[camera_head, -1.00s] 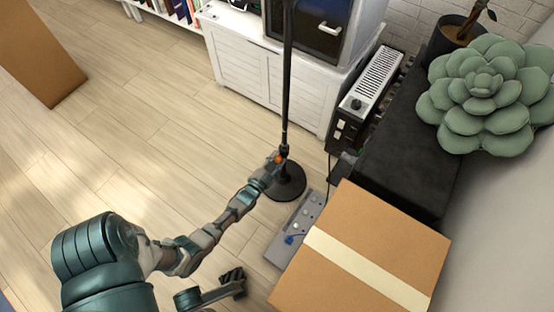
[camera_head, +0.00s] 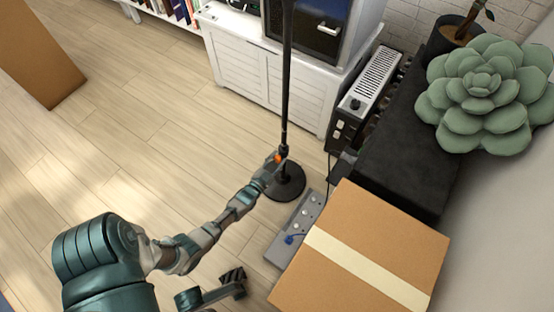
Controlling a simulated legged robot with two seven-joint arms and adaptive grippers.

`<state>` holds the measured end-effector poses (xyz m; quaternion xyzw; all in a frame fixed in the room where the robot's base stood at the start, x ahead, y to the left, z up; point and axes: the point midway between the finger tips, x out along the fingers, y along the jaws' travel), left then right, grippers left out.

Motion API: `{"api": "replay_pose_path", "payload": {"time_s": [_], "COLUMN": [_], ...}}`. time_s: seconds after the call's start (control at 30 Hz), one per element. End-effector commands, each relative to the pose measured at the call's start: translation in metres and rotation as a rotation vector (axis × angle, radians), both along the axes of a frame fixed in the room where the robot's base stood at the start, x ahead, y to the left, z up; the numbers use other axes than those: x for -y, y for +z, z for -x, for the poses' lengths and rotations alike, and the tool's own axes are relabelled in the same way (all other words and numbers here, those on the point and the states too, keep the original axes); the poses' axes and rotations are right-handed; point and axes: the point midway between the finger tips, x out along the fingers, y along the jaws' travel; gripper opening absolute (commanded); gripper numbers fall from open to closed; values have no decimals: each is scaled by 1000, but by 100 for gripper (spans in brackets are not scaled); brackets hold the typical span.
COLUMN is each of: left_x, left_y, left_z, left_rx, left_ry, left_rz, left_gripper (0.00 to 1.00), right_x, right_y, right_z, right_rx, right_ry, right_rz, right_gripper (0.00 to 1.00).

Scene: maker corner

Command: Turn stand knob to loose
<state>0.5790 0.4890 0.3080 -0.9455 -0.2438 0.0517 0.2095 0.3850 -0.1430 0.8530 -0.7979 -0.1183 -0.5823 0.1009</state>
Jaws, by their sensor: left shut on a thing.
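A black stand (camera_head: 286,75) rises as a thin upright pole from a round black base (camera_head: 291,187) on the wooden floor. A small orange-red knob (camera_head: 278,158) sits low on the pole. My left gripper (camera_head: 275,162) reaches in from the lower left and is shut on the knob; its fingers hide part of it. The knob's exact turn angle is too small to tell.
A white cabinet (camera_head: 240,62) and a heater (camera_head: 362,98) stand behind. A black bench (camera_head: 405,150) holds a green succulent cushion (camera_head: 485,95).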

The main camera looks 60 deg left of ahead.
Motion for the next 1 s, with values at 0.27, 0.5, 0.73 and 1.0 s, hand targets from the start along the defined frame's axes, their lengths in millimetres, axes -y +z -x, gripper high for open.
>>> {"api": "replay_pose_path", "payload": {"time_s": [0.27,0.5,0.73,1.0], "left_x": [-1,1,18,44], "left_y": [-5,-2,-3,-6], "left_z": [4,4,35,87], "left_rx": [-12,-5,-8,-10], "left_ry": [3,1,2,3], "left_rz": [3,1,2,4], "left_gripper": [64,64,64,64], "right_x": [0,1,1,0], "right_y": [-1,0,1,1], "right_z": [0,4,4,3], "right_rx": [-1,2,3,3], "right_ry": [0,1,0,0], "right_rz": [0,2,0,0], "right_gripper": [40,40,40,40]}}
